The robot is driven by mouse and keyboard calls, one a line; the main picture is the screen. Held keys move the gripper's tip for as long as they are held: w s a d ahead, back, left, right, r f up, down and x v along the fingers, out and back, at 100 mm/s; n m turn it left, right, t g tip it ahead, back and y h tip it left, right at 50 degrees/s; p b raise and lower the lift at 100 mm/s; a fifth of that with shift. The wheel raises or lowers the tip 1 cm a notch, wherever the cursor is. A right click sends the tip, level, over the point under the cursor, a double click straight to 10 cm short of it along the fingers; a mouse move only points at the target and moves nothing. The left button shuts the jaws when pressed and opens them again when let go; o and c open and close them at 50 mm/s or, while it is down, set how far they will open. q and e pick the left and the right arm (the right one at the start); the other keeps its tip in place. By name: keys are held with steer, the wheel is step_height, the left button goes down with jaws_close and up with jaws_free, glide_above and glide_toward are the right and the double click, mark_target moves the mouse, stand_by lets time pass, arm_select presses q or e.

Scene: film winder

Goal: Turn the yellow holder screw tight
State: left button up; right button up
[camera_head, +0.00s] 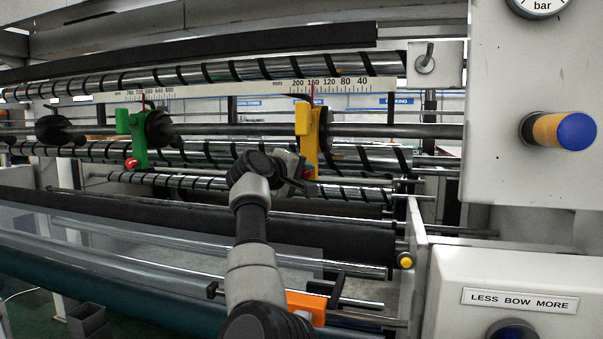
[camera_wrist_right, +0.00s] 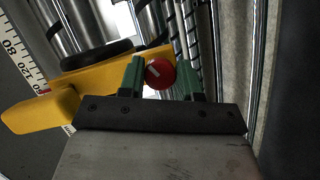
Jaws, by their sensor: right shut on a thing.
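The yellow holder (camera_head: 309,130) stands on the bar below the ruler, near the 160 mark. It also shows in the right wrist view (camera_wrist_right: 92,83), with a black roller beside it. Its red screw (camera_wrist_right: 160,73), with a white line on its face, sits between the fingers of my right gripper (camera_wrist_right: 163,78). In the head view my right gripper (camera_head: 300,172) is at the holder's lower part, shut on the screw, which it mostly hides there. My left gripper is in neither view.
A green holder (camera_head: 137,135) with a red screw (camera_head: 131,163) stands further left on the same bar. Striped rollers (camera_head: 240,68) run above and below. A grey machine housing (camera_head: 535,130) with a yellow-blue knob (camera_head: 560,131) stands at the right.

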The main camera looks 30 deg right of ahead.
steer(key=shift+s+r, duration=0.1)
steer(key=shift+r, duration=0.3)
steer(key=o, duration=0.6)
steer(key=shift+d, duration=0.1)
steer(key=shift+o, duration=1.4)
steer(key=shift+f, duration=0.1)
steer(key=shift+o, duration=0.2)
steer(key=shift+d+f, duration=0.15)
steer(key=shift+f, duration=0.05)
steer(key=b+v, duration=0.4)
steer(key=v, duration=0.6)
steer(key=shift+a, duration=0.35)
